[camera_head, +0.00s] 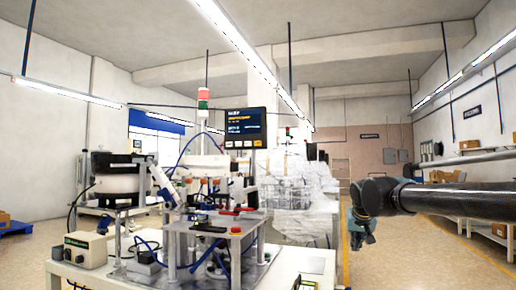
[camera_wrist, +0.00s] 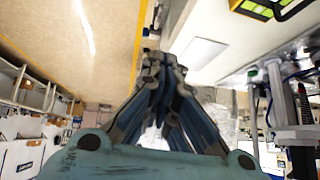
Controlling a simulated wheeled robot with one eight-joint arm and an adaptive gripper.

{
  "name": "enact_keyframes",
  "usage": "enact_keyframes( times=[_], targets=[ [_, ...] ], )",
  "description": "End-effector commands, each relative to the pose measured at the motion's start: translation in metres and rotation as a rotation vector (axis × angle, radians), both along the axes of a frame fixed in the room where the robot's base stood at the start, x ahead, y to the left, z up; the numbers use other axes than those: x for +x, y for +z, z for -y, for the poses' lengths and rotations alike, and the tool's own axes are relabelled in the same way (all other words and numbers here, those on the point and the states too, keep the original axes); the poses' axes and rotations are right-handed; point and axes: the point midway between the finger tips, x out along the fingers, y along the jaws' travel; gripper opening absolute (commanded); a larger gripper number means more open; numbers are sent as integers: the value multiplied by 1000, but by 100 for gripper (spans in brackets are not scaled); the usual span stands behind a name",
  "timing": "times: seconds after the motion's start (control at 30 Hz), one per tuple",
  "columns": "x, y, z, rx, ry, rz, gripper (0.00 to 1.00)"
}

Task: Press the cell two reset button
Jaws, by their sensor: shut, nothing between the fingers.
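My gripper (camera_head: 363,236) hangs at the right of the head view, over the aisle and to the right of the white table, apart from the machines. In the wrist view its fingers (camera_wrist: 163,62) are together and hold nothing. A round red button (camera_head: 235,230) sits on the front machine's top plate. I cannot read which control is the cell two reset button.
The white table (camera_head: 312,264) carries bowl feeders, one a white bowl (camera_head: 116,182) at left, plus frames and blue hoses. Plastic-wrapped equipment (camera_head: 300,200) stands behind. The aisle floor (camera_head: 425,255) at right is open. Shelves with boxes (camera_head: 500,229) line the right wall.

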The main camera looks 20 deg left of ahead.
Motion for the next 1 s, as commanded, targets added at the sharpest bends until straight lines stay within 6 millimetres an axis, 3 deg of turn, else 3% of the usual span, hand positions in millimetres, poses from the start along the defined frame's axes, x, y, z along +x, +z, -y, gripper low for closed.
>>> enact_keyframes(
  times=[0.03, 0.2, 0.5, 0.73, 0.9, 1.0],
  targets=[
    [16, 21, -17, 19, 11, 35, 0],
    [63, 84, -71, 98, 34, 152, 0],
    [121, 192, -188, 283, 110, 325, 0],
    [140, 270, -290, 452, 198, 422, 0],
    [139, 319, -360, 578, 269, 467, 0],
    [136, 339, -391, 636, 301, 480, 0]
  ],
)
